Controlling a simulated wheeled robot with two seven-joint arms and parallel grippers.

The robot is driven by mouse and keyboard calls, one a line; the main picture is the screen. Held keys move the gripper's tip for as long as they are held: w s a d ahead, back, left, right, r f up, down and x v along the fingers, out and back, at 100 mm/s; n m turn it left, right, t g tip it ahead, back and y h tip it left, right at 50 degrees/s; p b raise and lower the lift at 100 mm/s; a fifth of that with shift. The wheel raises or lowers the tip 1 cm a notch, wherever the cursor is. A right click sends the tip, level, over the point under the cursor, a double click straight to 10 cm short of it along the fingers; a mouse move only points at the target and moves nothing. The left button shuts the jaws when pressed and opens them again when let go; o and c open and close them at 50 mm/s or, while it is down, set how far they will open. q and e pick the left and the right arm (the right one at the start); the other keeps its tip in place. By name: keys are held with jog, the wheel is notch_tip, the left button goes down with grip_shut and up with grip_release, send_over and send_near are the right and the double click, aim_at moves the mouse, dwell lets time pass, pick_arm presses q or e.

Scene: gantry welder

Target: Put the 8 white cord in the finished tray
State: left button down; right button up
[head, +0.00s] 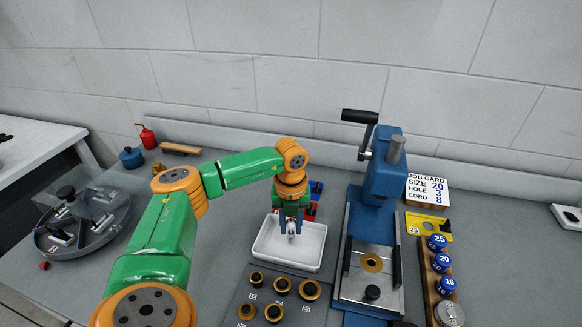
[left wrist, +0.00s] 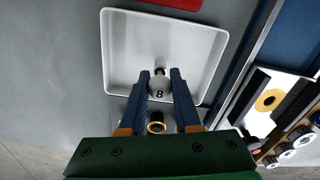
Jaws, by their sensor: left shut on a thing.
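The white tray (head: 268,253) is a shallow rectangular dish on the grey bench; it also shows in the left wrist view (left wrist: 118,70). The 8 white cord (left wrist: 158,92) is a small pale piece with a dark top and an "8" on it. My left gripper (head: 291,230) is shut on it, with the fingers (left wrist: 160,84) on either side. The gripper points down over the tray's right part. I cannot tell how far the piece is above the tray floor. Nothing else shows inside the tray. My right gripper is out of view.
A blue lever press (head: 385,175) stands right of the tray. A dark board (head: 253,297) with several brass rings lies in front. Red and blue pieces (head: 312,208) lie behind the tray. A job card (head: 428,189) reads size 20, hole 3, cord 8. A round divided tray (head: 85,230) stands left.

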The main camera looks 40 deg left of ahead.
pick_arm(q)
jog(key=shift+f+b, duration=0.45)
jog(key=shift+f, duration=0.1)
jog(key=c, duration=0.5)
grip_release()
jog(key=shift+c, duration=0.2)
